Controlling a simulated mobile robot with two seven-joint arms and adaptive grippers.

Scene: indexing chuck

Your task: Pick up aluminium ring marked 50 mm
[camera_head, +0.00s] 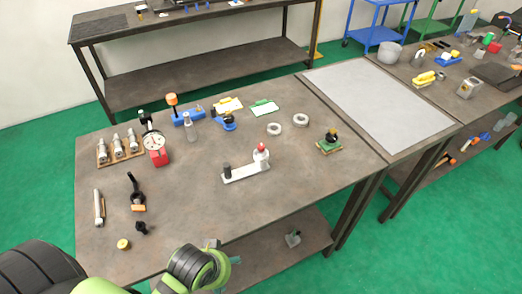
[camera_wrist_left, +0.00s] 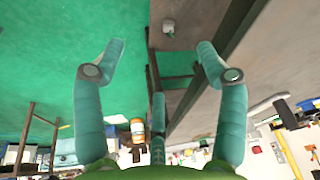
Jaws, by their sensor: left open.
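Two light grey metal rings lie flat on the brown workbench in the head view, one a little left (camera_head: 273,128) and one a little right (camera_head: 301,119). They are apart, and any size marking is too small to read. My left gripper (camera_head: 222,253) is at the bench's front edge, well short of both rings. No ring shows in that view. My right gripper is not in view.
A white fixture with a dark post and a red-topped post (camera_head: 246,173) stands between my left gripper and the rings. A green-based part (camera_head: 328,143) sits right of them. A dial gauge (camera_head: 154,142) and tools stand left. The grey mat (camera_head: 378,105) is clear.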

